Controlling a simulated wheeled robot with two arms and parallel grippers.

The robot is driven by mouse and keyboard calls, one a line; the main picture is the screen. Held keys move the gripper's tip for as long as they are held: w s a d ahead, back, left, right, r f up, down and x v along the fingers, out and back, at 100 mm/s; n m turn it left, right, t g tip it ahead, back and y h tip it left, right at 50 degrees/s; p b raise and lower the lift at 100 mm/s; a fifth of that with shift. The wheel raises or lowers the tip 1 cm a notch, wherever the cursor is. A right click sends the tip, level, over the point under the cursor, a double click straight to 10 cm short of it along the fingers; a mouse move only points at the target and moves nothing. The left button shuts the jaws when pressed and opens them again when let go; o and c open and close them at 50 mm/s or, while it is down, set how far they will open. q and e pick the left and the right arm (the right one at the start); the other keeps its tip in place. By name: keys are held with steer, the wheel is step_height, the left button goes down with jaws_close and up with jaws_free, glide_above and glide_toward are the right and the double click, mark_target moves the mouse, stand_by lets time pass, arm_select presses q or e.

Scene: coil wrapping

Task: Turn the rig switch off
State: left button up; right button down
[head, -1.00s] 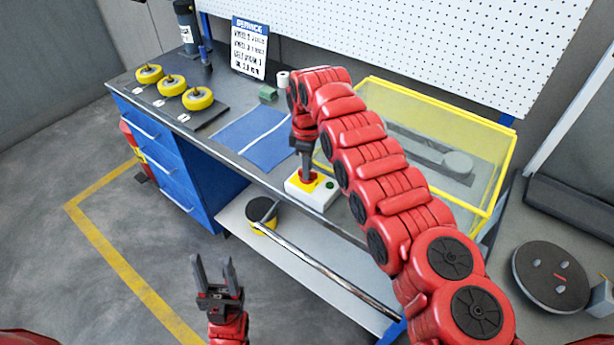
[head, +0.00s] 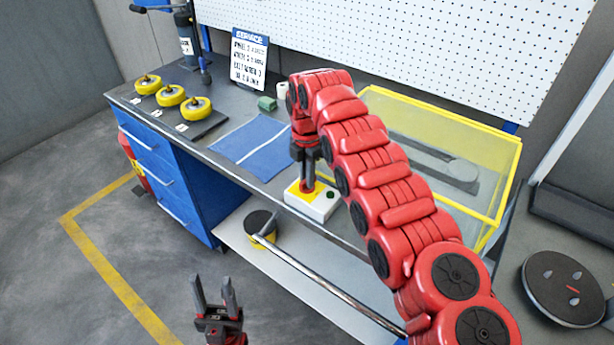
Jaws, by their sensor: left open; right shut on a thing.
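The rig switch is a white box (head: 318,210) with a yellow top plate and a small green button (head: 330,195), near the bench's front edge. My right gripper (head: 308,188) points down onto the yellow plate, its fingers shut on a small red part (head: 306,186) of the switch. The fingers hide most of that part, so its position is hard to tell. My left gripper (head: 215,296) is open and empty, low in front of the bench, well away from the switch.
A yellow-framed clear case (head: 435,105) stands right of the switch. A blue mat (head: 250,145), a green block (head: 267,103) and yellow wheels (head: 171,95) on a dark board lie to the left. A metal bar (head: 330,285) runs below the bench edge.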

steer(key=shift+n, duration=1.1)
steer(key=c, duration=0.9)
jaws_free()
steer(key=shift+o, duration=0.2)
steer(key=shift+r, duration=0.5)
step_height(320, 180, up, 5)
steer(key=shift+a+p, duration=0.15)
steer(key=shift+p, duration=0.35)
step_height(320, 180, up, 11)
steer(key=p, duration=1.1)
steer(key=shift+r, duration=0.2)
